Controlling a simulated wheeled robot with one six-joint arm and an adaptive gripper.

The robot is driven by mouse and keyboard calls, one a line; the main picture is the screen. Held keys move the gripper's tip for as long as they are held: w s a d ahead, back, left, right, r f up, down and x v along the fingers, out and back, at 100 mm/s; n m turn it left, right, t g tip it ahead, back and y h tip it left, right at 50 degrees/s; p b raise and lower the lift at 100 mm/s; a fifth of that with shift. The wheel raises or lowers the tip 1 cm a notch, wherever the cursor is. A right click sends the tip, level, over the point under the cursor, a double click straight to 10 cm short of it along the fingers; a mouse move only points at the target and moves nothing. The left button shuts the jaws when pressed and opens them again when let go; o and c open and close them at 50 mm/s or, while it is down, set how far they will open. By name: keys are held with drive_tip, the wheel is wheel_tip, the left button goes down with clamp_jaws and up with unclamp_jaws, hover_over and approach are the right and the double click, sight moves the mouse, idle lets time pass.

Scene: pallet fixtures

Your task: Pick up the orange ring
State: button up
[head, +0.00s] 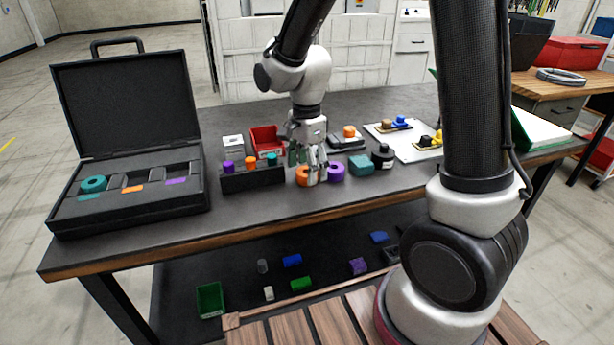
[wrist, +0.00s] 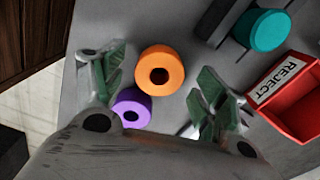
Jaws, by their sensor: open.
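The orange ring (wrist: 160,70) lies on the dark table between my open fingers in the wrist view, a little ahead of the fingertips' middle. A purple ring (wrist: 131,107) lies right beside it, close to the left finger and partly hidden by my gripper's body. My gripper (wrist: 160,84) is open and empty, its green-padded fingers on either side of the orange ring. In the head view my gripper (head: 310,160) points down over the table, and the orange ring (head: 303,176) shows partly behind a finger, with the purple ring (head: 337,171) to its right.
A black block (head: 252,179) holding colored pegs stands left of the rings, with a red reject bin (head: 265,138) behind it. An open black case (head: 130,207) is at the left.

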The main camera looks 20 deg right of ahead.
drive_tip(key=shift+f, duration=0.65)
drive_tip(key=c, duration=1.2)
drive_tip(key=shift+r, duration=0.1)
